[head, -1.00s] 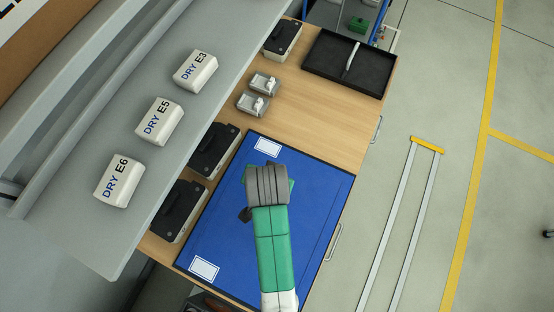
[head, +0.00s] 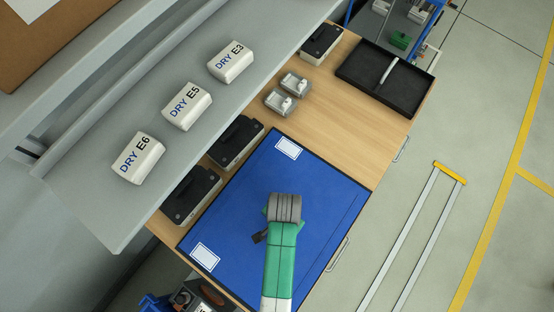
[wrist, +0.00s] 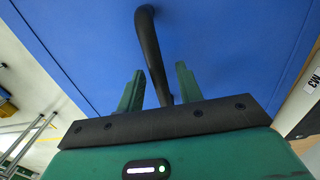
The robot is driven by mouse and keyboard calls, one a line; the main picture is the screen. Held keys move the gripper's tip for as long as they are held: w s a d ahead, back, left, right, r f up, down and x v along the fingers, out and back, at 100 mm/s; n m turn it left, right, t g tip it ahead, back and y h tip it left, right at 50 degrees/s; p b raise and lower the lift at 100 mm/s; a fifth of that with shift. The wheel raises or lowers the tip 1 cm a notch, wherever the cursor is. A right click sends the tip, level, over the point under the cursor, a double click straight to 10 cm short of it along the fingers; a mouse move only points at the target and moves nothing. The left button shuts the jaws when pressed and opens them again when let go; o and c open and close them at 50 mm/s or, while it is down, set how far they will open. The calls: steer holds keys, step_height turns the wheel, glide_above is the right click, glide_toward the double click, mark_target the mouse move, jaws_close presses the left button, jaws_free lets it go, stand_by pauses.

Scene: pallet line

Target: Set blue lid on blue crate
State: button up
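A large flat blue panel (head: 238,216) with white labels at two corners lies on the wooden bench; it looks like the blue lid. In the wrist view the blue surface (wrist: 240,40) fills most of the picture, and a bent black handle (wrist: 148,40) stands against it. My gripper (wrist: 160,68) is over the panel, with one green finger on each side of the handle. Narrow gaps show between the fingers and the handle, so it looks open around it. I cannot make out the blue crate.
Black boxes (head: 236,141) stand along the panel's left side. Small grey holders (head: 278,102) and a black tray (head: 362,92) are farther back on the bench. A grey shelf with white DRY packs (head: 187,107) overhangs the left.

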steer(key=shift+f, duration=0.15)
steer(key=shift+c, duration=0.5)
jaws_close()
steer(key=shift+w, duration=0.1)
stand_by(0.8)
